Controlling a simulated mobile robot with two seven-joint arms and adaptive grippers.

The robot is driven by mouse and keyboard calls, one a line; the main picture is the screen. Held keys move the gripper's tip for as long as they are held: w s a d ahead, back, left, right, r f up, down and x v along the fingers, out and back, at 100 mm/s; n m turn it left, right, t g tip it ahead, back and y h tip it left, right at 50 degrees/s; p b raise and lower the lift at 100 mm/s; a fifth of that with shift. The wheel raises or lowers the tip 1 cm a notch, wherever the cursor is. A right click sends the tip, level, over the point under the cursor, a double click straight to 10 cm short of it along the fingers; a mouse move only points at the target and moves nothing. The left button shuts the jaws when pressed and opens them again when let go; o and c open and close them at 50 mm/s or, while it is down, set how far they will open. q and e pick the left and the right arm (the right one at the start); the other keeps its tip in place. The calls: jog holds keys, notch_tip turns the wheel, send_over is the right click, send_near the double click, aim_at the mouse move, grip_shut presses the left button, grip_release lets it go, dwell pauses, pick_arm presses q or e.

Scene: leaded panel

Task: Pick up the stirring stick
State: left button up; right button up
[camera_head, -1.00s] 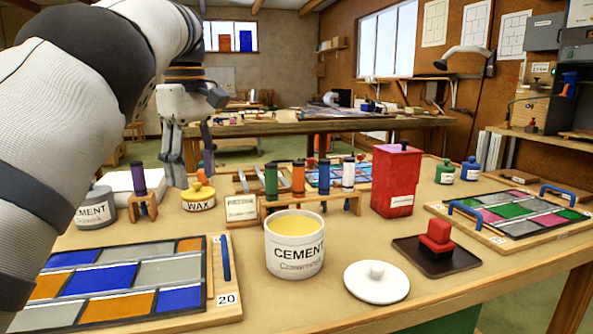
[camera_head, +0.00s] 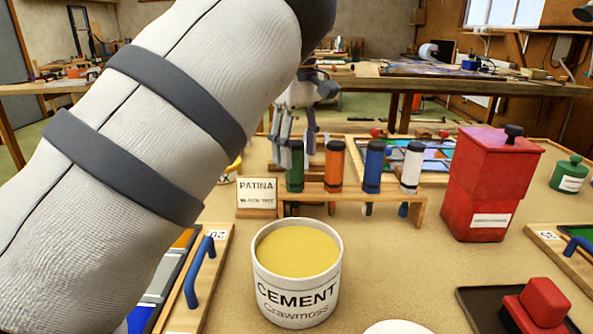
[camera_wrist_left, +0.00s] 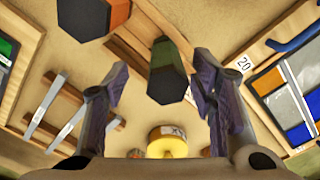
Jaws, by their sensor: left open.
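I cannot make out anything that is clearly a stirring stick. My left gripper (camera_head: 298,145) is open and empty, pointing down behind the patina rack, by the green tube (camera_head: 295,166). In the left wrist view the two fingers (camera_wrist_left: 161,66) are spread wide, with the dark-capped green tube (camera_wrist_left: 166,70) showing between them. I cannot tell how far apart they are in depth. Two slim grey bars (camera_wrist_left: 45,104) lie across a wooden holder at the left of the wrist view. The cement pot (camera_head: 297,292) stands open in front, full of yellow paste. My right gripper is not in view.
The wooden rack (camera_head: 330,206) also holds orange (camera_head: 334,166), blue (camera_head: 373,167) and white (camera_head: 411,167) tubes. A red canister (camera_head: 487,185) stands right of it. The yellow wax tin (camera_wrist_left: 167,143) shows beyond the fingers. A blue-handled panel board (camera_head: 212,275) lies front left.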

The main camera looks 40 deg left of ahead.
aim_at(295, 169)
pick_arm(q)
jog(key=f, duration=0.4)
jog(key=shift+s+f, duration=0.25)
jog(key=shift+s, duration=0.1)
grip_shut()
